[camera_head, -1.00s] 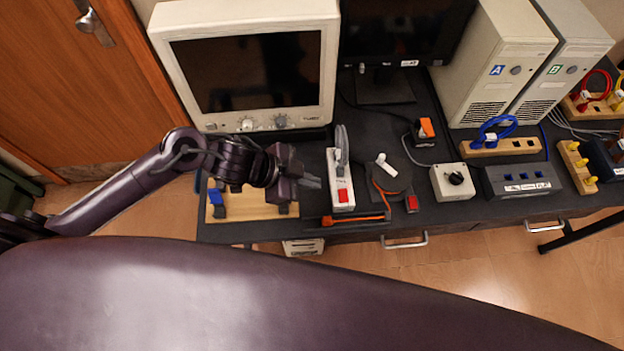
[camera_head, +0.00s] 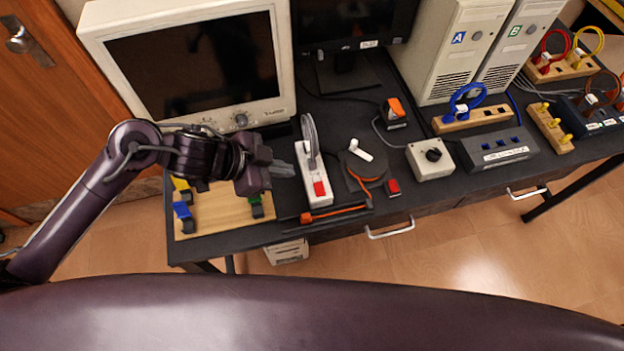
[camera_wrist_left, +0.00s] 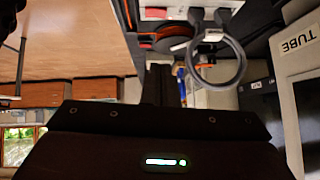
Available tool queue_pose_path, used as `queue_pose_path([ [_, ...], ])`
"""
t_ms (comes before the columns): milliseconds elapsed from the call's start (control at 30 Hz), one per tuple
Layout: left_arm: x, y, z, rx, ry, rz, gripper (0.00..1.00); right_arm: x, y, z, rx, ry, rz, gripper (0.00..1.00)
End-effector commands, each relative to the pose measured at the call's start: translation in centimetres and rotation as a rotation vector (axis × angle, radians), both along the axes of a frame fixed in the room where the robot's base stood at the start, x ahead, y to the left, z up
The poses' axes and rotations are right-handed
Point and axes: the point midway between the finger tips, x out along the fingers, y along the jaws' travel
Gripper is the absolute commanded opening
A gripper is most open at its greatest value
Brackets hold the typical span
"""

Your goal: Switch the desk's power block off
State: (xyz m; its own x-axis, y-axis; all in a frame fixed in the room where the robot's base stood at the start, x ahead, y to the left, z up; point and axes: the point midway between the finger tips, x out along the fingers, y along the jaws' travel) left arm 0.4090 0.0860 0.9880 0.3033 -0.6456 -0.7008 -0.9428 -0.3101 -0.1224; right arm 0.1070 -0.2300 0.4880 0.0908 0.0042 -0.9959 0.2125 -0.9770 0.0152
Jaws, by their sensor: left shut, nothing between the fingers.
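The desk's power block (camera_head: 313,176) is a white strip lying on the dark desk, with a red switch (camera_head: 319,188) at its near end. A grey cord is plugged in toward its far end. In the left wrist view part of the white block (camera_wrist_left: 188,5) shows at the top edge, with the grey cord loop (camera_wrist_left: 215,62) below it. My left gripper (camera_head: 284,169) is shut and empty, just left of the block, with its tips pointing at it. A small gap seems to separate them; exact height is unclear. My right gripper is out of view.
A wooden board (camera_head: 215,217) with coloured clips lies under my left gripper. A CRT monitor (camera_head: 190,62) stands behind it. Right of the block are a dark round disc with a white piece (camera_head: 361,150), a red button (camera_head: 393,187) and a knob box (camera_head: 430,159). An orange-handled tool (camera_head: 333,213) lies in front.

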Motion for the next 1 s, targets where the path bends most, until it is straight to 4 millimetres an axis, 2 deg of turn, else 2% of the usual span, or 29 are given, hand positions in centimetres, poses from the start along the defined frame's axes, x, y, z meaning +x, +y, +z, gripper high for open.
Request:
queue_pose_path([
  [467, 2.8, -6.2, -6.5, -0.002, 0.004, 0.000, 0.00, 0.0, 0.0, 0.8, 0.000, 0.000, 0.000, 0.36],
  [600, 2.9, -5.9, -8.8, 0.003, 0.005, 0.000, 0.00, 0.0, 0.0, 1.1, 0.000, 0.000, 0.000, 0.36],
  [700, 3.1, -5.9, -9.7, 0.002, 0.002, -0.001, 0.00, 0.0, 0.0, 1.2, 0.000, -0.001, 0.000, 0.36],
  [1000, 3.2, -5.8, -10.5, 0.002, -0.001, -0.001, 0.00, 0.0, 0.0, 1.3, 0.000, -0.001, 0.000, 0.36],
])
